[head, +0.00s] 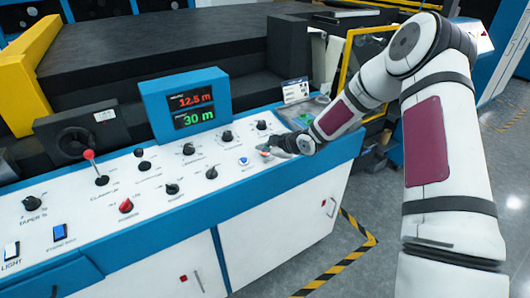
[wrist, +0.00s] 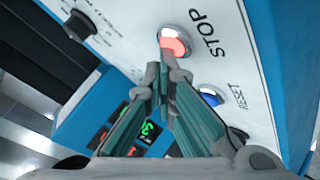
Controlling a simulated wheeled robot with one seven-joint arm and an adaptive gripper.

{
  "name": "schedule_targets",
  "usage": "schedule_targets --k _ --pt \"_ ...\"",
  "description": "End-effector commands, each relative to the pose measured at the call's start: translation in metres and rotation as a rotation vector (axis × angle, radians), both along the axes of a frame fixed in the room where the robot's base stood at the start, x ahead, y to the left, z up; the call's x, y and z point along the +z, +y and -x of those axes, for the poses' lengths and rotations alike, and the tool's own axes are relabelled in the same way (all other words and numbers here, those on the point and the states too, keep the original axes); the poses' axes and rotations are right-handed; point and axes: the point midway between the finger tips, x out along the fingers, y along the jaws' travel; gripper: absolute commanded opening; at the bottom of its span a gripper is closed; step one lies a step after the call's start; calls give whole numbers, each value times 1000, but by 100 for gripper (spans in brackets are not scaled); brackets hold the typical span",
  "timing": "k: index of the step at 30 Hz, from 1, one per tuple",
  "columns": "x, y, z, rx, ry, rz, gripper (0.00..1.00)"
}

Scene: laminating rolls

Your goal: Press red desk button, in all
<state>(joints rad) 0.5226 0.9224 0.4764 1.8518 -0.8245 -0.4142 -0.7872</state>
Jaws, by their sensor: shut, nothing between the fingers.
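The red desk button (wrist: 174,44) shows in the wrist view as a round, pale red cap in a light ring, beside the word STOP on the white panel. My gripper (wrist: 163,74) is shut and empty, its fingertips just below the button in the picture. I cannot tell whether they touch it. In the head view my gripper (head: 270,152) is low over the right end of the sloped desk, and the red button is mostly hidden there. The blue RESET button (wrist: 210,96) is right of my fingers in the wrist view and also shows in the head view (head: 243,161).
The white desk panel (head: 80,205) carries several black knobs, a red knob (head: 126,205) and a red-topped lever (head: 93,164). A blue display box (head: 187,106) reading 12.5 m and 30 m stands behind. Grey floor with striped tape (head: 340,262) lies in front.

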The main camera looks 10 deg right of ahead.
Motion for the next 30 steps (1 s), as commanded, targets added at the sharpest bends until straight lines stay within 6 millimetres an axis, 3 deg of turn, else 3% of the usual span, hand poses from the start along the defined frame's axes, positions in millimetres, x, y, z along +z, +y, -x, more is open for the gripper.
schedule_targets --k 30 --pt "23 -2 4 -1 0 -1 0"
